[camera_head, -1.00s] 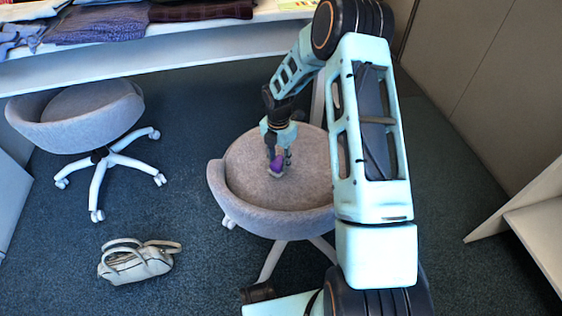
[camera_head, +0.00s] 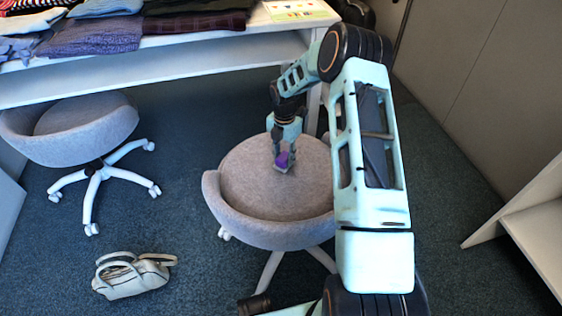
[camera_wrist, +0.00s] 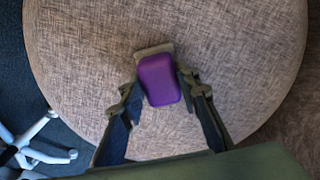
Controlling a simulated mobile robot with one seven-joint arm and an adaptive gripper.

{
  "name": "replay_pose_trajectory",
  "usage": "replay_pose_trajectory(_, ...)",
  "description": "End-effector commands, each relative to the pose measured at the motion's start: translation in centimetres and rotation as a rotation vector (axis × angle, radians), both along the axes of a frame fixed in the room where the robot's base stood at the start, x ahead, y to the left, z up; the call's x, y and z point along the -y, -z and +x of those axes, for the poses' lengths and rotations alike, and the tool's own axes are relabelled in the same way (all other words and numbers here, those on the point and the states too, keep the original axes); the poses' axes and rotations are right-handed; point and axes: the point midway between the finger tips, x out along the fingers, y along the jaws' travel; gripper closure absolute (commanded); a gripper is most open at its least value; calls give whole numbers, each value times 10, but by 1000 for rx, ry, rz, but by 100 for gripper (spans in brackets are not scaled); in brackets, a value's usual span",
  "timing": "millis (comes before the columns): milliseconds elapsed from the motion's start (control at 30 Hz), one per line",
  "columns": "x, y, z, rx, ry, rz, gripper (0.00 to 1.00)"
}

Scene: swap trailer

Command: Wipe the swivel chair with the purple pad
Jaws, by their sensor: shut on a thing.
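The swivel chair (camera_head: 240,195) stands in the middle, with a round grey-brown seat, a low curved grey back and white legs. My gripper (camera_head: 284,160) is over the seat, pointing down, shut on the purple pad (camera_head: 284,159). In the wrist view the purple pad (camera_wrist: 159,80) sits between the two fingers of my gripper (camera_wrist: 159,90), with a grey-beige edge showing at its far end. The seat (camera_wrist: 90,60) fills most of that view. The pad is at or just above the seat; I cannot tell whether it touches.
A second grey swivel chair (camera_head: 85,128) stands at the left under a white table (camera_head: 170,73) with folded clothes. A pale handbag (camera_head: 133,276) lies on the dark carpet. A white shelf (camera_head: 535,220) and a grey wall (camera_head: 480,80) are at the right.

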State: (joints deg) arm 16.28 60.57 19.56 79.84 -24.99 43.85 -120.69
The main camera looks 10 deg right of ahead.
Motion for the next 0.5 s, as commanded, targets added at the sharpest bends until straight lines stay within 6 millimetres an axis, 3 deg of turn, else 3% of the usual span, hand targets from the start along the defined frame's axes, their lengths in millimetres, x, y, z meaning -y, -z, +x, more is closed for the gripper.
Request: replay_pose_trajectory(500,22,4,26,2,2,1,90)
